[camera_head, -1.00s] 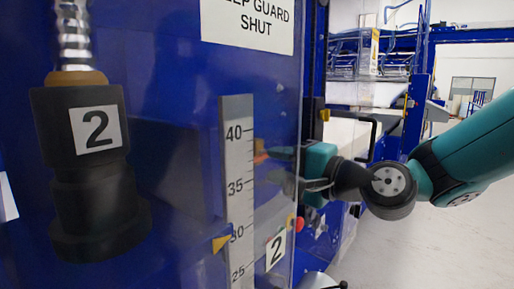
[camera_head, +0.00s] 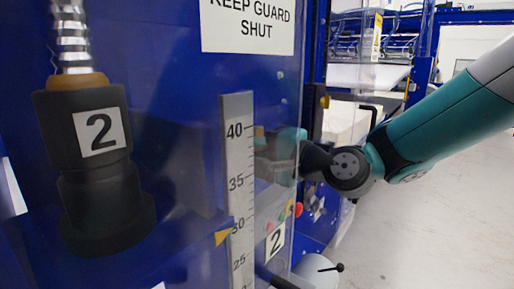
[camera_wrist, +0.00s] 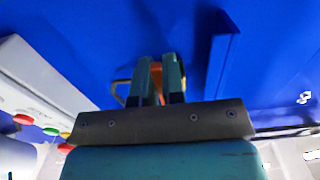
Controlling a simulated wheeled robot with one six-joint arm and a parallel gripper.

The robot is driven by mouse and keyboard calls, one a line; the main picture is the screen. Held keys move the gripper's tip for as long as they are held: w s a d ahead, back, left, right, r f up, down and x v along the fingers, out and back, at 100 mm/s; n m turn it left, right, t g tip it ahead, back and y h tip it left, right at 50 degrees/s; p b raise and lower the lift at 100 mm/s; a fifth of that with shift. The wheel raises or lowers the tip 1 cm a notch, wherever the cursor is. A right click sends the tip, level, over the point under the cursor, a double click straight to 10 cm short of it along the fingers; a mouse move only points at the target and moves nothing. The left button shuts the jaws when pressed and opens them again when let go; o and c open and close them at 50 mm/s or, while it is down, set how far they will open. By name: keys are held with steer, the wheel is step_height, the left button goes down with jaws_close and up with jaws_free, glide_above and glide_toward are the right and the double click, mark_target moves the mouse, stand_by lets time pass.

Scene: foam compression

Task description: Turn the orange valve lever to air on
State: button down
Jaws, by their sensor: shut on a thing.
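The orange valve lever (camera_wrist: 157,68) shows in the wrist view as a small strip of orange between my two teal fingers, against a blue panel. My gripper (camera_wrist: 161,72) is shut on it; the fingers cover most of the lever, so its exact angle is hard to tell. In the head view my gripper (camera_head: 268,146) is at the blue machine, seen through the clear guard and partly behind the ruler scale. The lever is not clearly visible there. I cannot read any air on marking.
A ruler scale (camera_head: 238,180) and a black cylinder labelled 2 (camera_head: 95,180) stand at the left. The clear guard bears a KEEP GUARD SHUT sign (camera_head: 248,24). A red button (camera_head: 298,209) sits below my gripper. Open floor (camera_head: 420,240) lies at the right.

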steer(key=shift+f, duration=0.1)
steer(key=shift+w+d+f+n+b, duration=0.5)
steer(key=shift+f+n+b, duration=0.2)
steer(key=shift+n+b, duration=2.85)
steer(key=shift+w+d+f+n+b, duration=0.5)
steer(key=shift+n+b, duration=1.95)
steer(key=shift+b, duration=2.25)
steer(key=shift+w+d+f+n+b, duration=0.3)
steer(key=shift+w+f+n+b, duration=0.45)
steer(key=shift+n+b, duration=2.8)
steer(key=shift+m+b, duration=0.45)
steer(key=shift+b, duration=0.15)
steer(key=c, duration=1.2)
jaws_free()
